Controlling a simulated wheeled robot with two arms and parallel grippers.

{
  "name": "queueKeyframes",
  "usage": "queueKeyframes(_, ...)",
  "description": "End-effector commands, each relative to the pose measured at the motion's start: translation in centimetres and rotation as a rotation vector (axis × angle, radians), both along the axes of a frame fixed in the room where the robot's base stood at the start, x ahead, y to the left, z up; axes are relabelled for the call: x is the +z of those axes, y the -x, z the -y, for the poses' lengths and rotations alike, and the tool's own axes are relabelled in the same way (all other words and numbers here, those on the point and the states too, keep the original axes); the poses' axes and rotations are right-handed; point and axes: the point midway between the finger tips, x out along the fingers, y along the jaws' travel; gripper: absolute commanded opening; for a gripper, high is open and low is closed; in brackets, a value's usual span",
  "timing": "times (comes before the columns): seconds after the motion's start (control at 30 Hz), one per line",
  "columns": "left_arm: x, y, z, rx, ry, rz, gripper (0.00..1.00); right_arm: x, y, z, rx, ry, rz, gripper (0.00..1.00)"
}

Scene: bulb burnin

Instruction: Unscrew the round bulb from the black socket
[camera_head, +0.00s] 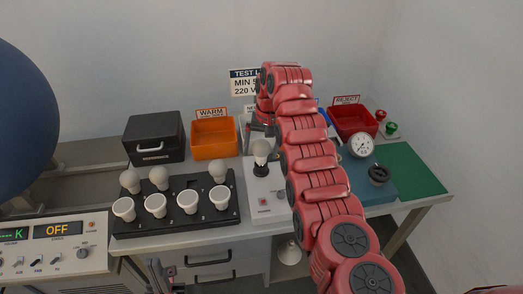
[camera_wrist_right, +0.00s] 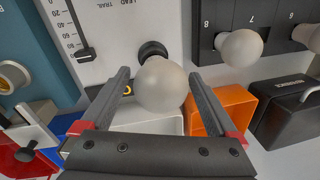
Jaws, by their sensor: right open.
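The round bulb (camera_head: 261,149) is a frosted globe standing upright in the black socket (camera_head: 260,169) on the white tester box (camera_head: 265,200). In the right wrist view the bulb (camera_wrist_right: 161,84) fills the space between the fingers, and the socket (camera_wrist_right: 152,50) shows behind it. My right gripper (camera_wrist_right: 158,74) is open, with one finger on each side of the bulb; contact is not visible. In the head view my red right arm hides much of that gripper. My left gripper (camera_head: 160,272) is low at the bottom edge, away from the bulb; its jaw state is unclear.
A black rack (camera_head: 180,225) with several bulbs stands left of the tester. An orange bin (camera_head: 214,138) and black case (camera_head: 153,138) stand behind it. A red bin (camera_head: 352,122), blue-green box with a gauge (camera_head: 362,145) and green mat (camera_head: 408,168) are at right.

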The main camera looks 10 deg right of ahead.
Motion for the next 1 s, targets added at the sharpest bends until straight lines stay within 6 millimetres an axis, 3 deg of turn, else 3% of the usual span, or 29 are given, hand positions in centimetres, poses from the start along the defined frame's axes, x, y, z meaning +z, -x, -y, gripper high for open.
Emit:
queueKeyframes(0.03,-1.2,0.0,0.0,0.0,0.0,0.0,0.0,-0.7,-0.1,-0.2,-0.086,0.0,0.007,0.95)
queueKeyframes(0.17,2.0,0.0,0.0,0.0,0.0,0.0,0.0,0.6,0.1,-0.1,-0.346,0.004,0.001,0.95)
queueKeyframes(0.3,1.9,0.0,0.0,0.0,0.0,0.0,0.0,0.0,0.2,-0.2,-0.619,0.002,0.004,0.95)
queueKeyframes(0.47,0.6,0.0,0.0,0.0,0.0,0.0,0.0,-0.5,0.2,-0.3,-0.94,0.0,0.004,0.95)
queueKeyframes(0.7,-3.3,0.0,0.0,0.0,0.0,0.0,0.0,-0.8,0.4,-0.4,-1.447,-0.002,-0.001,0.95)
queueKeyframes(0.9,-3.4,0.0,0.0,0.0,0.0,0.0,0.0,-0.1,0.5,-0.2,-1.793,0.003,-0.001,0.95)
queueKeyframes(1.0,-3.3,0.0,0.0,0.0,0.0,0.0,0.0,-0.1,0.4,-0.1,-1.866,0.001,0.002,0.95)
